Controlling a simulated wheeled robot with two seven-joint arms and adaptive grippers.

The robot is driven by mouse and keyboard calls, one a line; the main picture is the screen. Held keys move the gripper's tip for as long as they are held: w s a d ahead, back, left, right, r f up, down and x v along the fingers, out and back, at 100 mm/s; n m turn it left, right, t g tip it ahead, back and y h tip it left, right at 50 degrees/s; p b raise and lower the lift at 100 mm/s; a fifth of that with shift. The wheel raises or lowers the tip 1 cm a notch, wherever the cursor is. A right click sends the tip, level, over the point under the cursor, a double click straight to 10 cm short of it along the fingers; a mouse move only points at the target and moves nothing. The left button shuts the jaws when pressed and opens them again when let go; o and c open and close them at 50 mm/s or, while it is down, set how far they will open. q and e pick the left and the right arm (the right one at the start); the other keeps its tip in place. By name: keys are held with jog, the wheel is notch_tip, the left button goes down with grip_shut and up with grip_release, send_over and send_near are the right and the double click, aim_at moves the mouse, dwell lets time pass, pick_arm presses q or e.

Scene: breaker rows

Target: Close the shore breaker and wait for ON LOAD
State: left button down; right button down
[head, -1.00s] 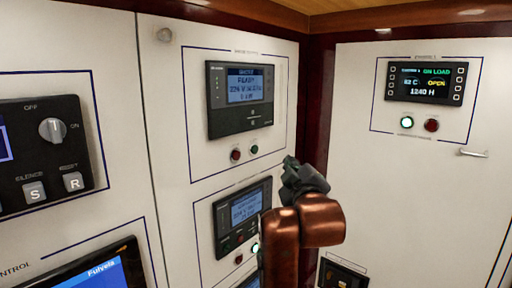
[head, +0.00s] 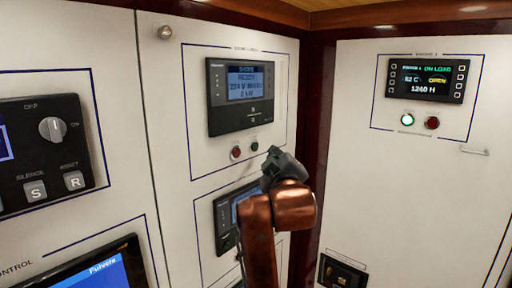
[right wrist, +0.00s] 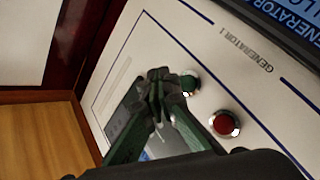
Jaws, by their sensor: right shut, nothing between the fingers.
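The shore panel's display (head: 250,84) on the middle wall reads SHORE, READY and a 0 kW line. Below it are a red button (head: 236,153) and a green button (head: 254,146). My right gripper (head: 274,155) is shut and empty, just right of and below the green button in the head view. In the right wrist view its closed fingertips (right wrist: 162,82) are beside the green button (right wrist: 188,82). The red button (right wrist: 225,124) is farther right. Whether the fingertips touch the panel cannot be told. My left gripper is not in view.
Below is a generator display (head: 226,218), partly hidden by my right arm; its label (right wrist: 252,53) reads GENERATOR 1. A control box (head: 45,150) is at left.

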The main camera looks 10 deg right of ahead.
aim_at(255, 147)
jog(key=shift+w+a+p, duration=0.5)
jog(key=shift+w+a, duration=0.5)
jog(key=shift+w, duration=0.3)
jog(key=shift+w+a, duration=0.1)
dwell(0.5)
jog(key=shift+w+a+p, duration=0.15)
jog(key=shift+a+p, duration=0.05)
jog(key=shift+p, duration=0.1)
jog(key=shift+w+a, duration=0.25)
jog(key=shift+w, duration=0.1)
dwell(0.7)
jog(key=shift+s+d, duration=0.1)
dwell(0.3)
jog(key=shift+s+d, duration=0.45)
jog(key=shift+s, duration=0.15)
